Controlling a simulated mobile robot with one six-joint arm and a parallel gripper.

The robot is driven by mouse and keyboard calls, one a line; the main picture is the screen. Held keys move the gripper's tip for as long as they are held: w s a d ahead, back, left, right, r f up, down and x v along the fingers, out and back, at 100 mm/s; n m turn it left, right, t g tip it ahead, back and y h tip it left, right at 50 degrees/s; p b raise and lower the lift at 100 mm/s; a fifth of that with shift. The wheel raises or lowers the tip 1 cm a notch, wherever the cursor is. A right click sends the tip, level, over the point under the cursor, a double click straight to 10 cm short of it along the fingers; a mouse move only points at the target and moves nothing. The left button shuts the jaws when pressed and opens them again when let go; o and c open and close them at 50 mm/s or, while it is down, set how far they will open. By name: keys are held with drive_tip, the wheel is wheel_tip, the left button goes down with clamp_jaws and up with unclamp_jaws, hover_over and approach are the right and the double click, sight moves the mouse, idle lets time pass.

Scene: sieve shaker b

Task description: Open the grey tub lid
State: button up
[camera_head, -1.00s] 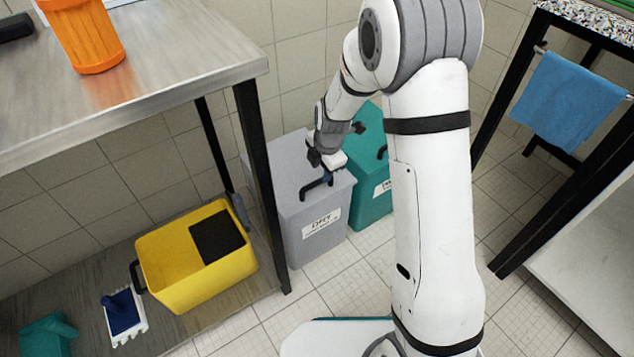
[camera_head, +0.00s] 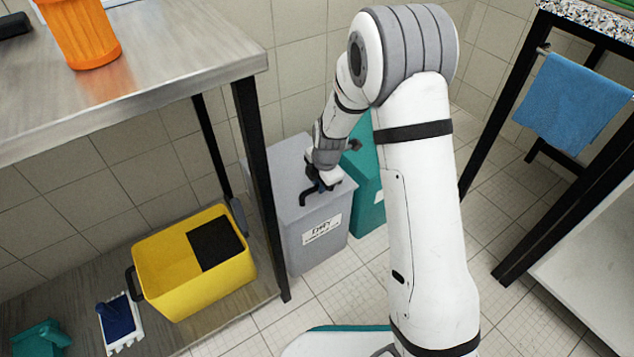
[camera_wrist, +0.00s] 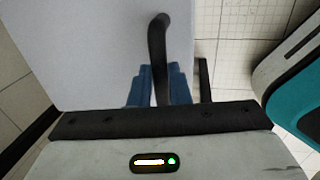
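The grey tub (camera_head: 317,234) stands on the floor beside the table leg, with a white label on its front. Its grey lid (camera_head: 283,165) lies flat and closed, with a black bar handle (camera_head: 305,198) near the front edge. My gripper (camera_head: 321,186) is at this handle, reaching down from above. In the wrist view the handle (camera_wrist: 157,40) runs between the blue fingertips of my gripper (camera_wrist: 160,84). The fingertips sit close against both sides of the bar and look shut on it. The lower part of the grip is hidden.
A teal tub (camera_head: 366,185) stands right behind the grey one. A steel table (camera_head: 180,62) with a black leg (camera_head: 262,190) is close on the left. A yellow bucket (camera_head: 195,285) sits on its lower shelf. Floor in front is clear.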

clamp_jaws()
